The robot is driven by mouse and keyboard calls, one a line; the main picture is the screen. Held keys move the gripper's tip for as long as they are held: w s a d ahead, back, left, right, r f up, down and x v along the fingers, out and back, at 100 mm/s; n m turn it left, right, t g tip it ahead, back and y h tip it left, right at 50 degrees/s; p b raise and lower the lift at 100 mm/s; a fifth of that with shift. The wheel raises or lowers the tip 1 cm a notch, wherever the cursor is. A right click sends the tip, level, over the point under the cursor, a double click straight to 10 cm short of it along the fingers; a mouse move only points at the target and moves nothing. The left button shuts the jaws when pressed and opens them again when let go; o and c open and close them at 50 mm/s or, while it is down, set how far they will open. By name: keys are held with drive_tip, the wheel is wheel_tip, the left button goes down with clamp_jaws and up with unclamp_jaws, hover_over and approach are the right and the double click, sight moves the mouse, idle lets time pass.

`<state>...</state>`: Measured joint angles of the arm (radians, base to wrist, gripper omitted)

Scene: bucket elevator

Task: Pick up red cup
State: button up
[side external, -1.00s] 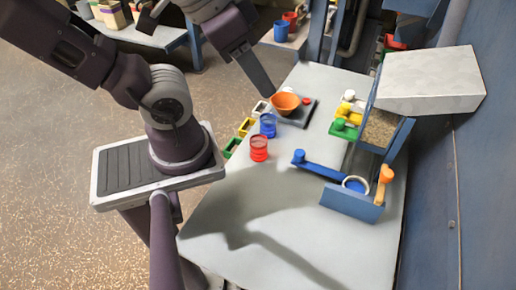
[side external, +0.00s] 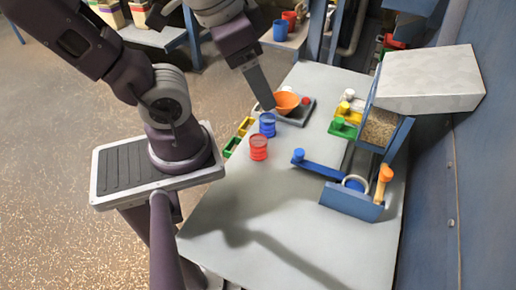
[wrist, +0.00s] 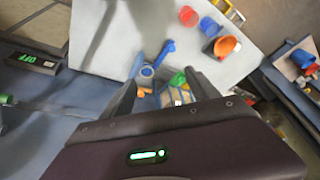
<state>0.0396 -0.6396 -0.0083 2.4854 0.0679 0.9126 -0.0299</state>
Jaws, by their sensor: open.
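The red cup (side external: 258,148) stands upright on the grey table near its left edge. The wrist view shows the red cup (wrist: 188,16) at the top. The blue cup (side external: 267,125) stands just behind the red one; it also shows in the wrist view (wrist: 208,27). My gripper (side external: 267,106) hangs above the table near the blue cup and the orange bowl (side external: 287,101), apart from the red cup. In the wrist view, my gripper (wrist: 163,82) is open with two spread fingers and nothing between them.
A blue bucket-elevator frame (side external: 352,203) with a grain bin (side external: 380,127) and a grey chute (side external: 432,80) stands on the right. Yellow and green bins (side external: 240,134) line the left edge. The table's front area (side external: 270,240) is clear.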

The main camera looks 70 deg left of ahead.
drive_tip(key=w+a+f+m+g+y, duration=0.1)
drive_tip(key=a+f+m+g+y, duration=0.35)
drive_tip(key=f, duration=0.45)
drive_tip(key=m+t+y, duration=0.5)
drive_tip(key=m+y, duration=0.3)
drive_tip(key=m, duration=0.9)
approach(258, 148)
drive_tip(key=x, duration=0.5)
drive_tip(key=shift+w+a+f, duration=0.1)
drive_tip(key=shift+w+f, duration=0.15)
drive_tip(key=shift+w, duration=0.1)
drive_tip(key=x, duration=0.7)
drive_tip(key=shift+s+a+r, duration=0.1)
drive_tip(key=shift+s+a, duration=0.1)
drive_tip(key=shift+s, duration=0.1)
drive_tip(key=c, duration=1.4)
drive_tip(key=shift+r, duration=0.1)
